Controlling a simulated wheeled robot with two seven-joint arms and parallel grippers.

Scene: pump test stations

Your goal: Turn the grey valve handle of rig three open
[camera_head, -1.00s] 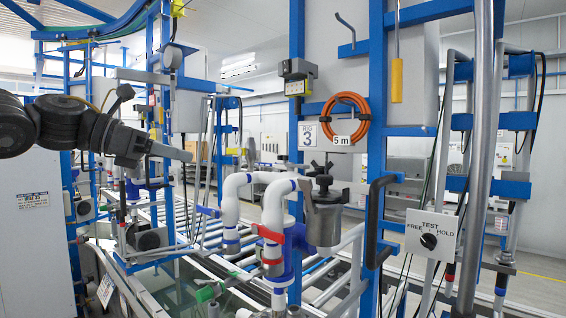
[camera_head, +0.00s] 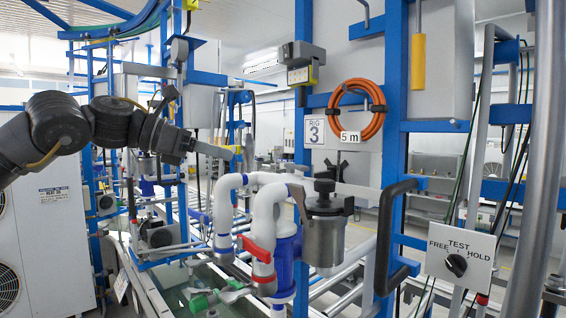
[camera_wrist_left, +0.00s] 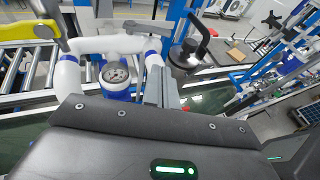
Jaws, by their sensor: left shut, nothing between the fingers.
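The rig three sign (camera_head: 314,132) hangs on a blue frame in the head view. Below it, white pipes (camera_head: 268,212) run down to a blue body (camera_head: 286,262) with a red handle (camera_head: 258,250). Low down, a small grey lever-like part (camera_head: 236,291) sits beside a green handle (camera_head: 198,302); I cannot tell surely whether it is the grey valve handle. My left gripper (camera_head: 226,152) is shut and empty, above and left of the white pipes, apart from them. In the left wrist view its fingers (camera_wrist_left: 160,88) point toward the pipes and a round gauge (camera_wrist_left: 116,75).
A metal canister (camera_head: 326,236) with a black knob stands right of the pipes. An orange hose coil (camera_head: 357,110) hangs above. Blue posts and rails crowd the area.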

